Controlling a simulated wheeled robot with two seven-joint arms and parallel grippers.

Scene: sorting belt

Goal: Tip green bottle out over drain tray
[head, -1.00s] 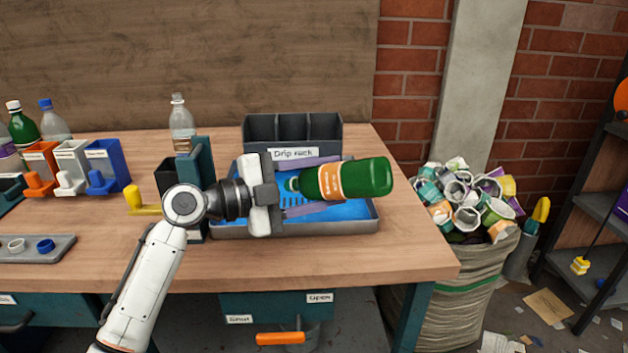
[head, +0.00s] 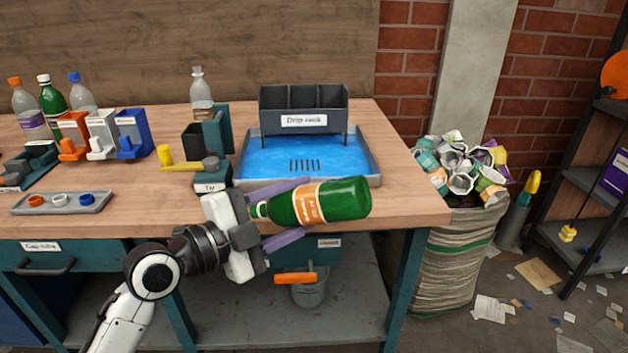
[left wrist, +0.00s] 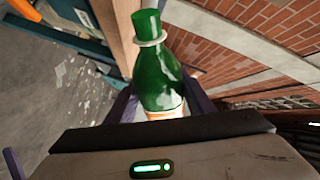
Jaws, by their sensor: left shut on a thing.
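The green bottle (head: 318,202) with an orange and white label lies nearly level in the head view, its neck to the left and its base to the right. My left gripper (head: 288,215) is shut on it with purple fingers. The bottle appears in front of the drain tray (head: 372,172), near the table's front edge, not over the tray's blue floor. The tray is grey-rimmed, with dark slots in its floor. In the left wrist view the bottle's neck and shoulder (left wrist: 156,65) show; the label is partly hidden. My right gripper is not in view.
The drip rack (head: 303,105) stands at the tray's back. A clear bottle (head: 201,95), a teal stand with a yellow handle (head: 190,166) and coloured holders (head: 103,135) are to the left. A cap tray (head: 62,203) lies front left. A full sack (head: 455,250) stands right of the table.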

